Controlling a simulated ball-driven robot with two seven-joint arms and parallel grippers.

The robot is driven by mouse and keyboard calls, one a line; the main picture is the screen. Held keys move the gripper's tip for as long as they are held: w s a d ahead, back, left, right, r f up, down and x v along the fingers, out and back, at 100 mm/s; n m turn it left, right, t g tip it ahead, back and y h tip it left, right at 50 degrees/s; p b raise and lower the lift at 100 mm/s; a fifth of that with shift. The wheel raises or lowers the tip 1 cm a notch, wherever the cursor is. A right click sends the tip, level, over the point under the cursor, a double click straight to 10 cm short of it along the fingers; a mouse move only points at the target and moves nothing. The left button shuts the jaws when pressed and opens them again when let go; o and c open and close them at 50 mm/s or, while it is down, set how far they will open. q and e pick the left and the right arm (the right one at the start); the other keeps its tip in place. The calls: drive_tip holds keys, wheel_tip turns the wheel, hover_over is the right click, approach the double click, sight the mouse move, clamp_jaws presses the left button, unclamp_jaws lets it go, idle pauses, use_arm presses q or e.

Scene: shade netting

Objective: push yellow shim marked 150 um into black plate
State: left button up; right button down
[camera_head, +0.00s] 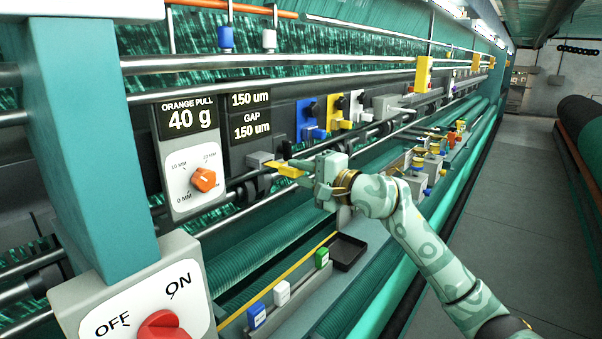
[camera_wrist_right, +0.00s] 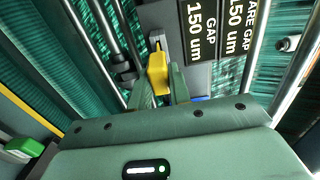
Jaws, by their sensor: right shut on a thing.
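My right gripper (camera_head: 304,168) is shut on a yellow shim (camera_head: 284,169) and holds it level in front of the machine, its tip pointing left at a small grey block (camera_head: 257,159) below the black display plate (camera_head: 249,117). In the right wrist view the yellow shim (camera_wrist_right: 158,74) stands between the two fingers (camera_wrist_right: 163,92), and its narrow far end is at a dark piece beside the plate reading 150 um (camera_wrist_right: 199,30). I cannot tell whether the tip is touching or inside the plate. A marking on the shim cannot be read. My left gripper is not in view.
Horizontal steel bars (camera_head: 270,85) run along the machine close to the gripper. A panel reading 40 g (camera_head: 190,160) has an orange knob. Below lie a black tray (camera_head: 347,251) and green (camera_head: 322,258), white (camera_head: 281,293) and blue (camera_head: 256,316) blocks. The aisle (camera_head: 520,200) at right is clear.

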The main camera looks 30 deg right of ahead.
sight(284, 167)
drive_tip(key=shift+x, duration=0.85)
idle(0.8)
drive_tip(key=shift+w+a, duration=0.3)
drive_tip(key=shift+w, duration=0.35)
drive_tip(key=shift+w+a, duration=0.1)
drive_tip(key=shift+w, duration=0.05)
drive_tip(key=shift+w+a, duration=0.2)
drive_tip(key=shift+w, duration=0.35)
drive_tip(key=c, duration=1.2)
unclamp_jaws()
drive_tip(key=b+v, duration=0.5)
drive_tip(key=v, duration=1.1)
drive_tip(key=shift+b, duration=0.35)
